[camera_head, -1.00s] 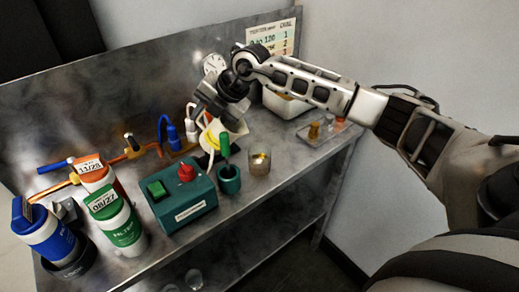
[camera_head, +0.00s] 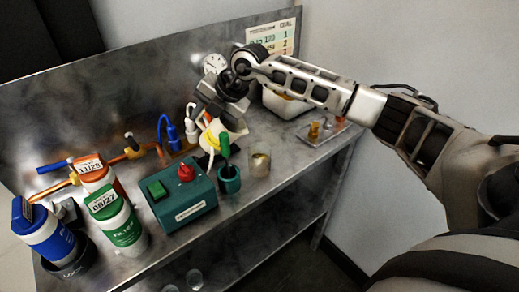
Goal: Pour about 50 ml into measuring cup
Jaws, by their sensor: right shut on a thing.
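My right gripper (camera_head: 212,110) is over the middle of the bench, its jaws pointing down and left. It is shut on a white vessel (camera_head: 236,124) with a yellow patch, which looks tilted and is partly hidden by the gripper. A small see-through cup (camera_head: 259,164), likely the measuring cup, stands on the bench to the right and nearer the front edge. It has a yellowish tint inside; its level cannot be read. My left gripper is not in view.
A teal box (camera_head: 182,200) with green and red controls stands front centre, beside a teal holder (camera_head: 229,181) with a green-handled tool. Green (camera_head: 121,228) and blue (camera_head: 48,233) canisters are at left. A white bin (camera_head: 286,103) and clear tray (camera_head: 322,131) are at right.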

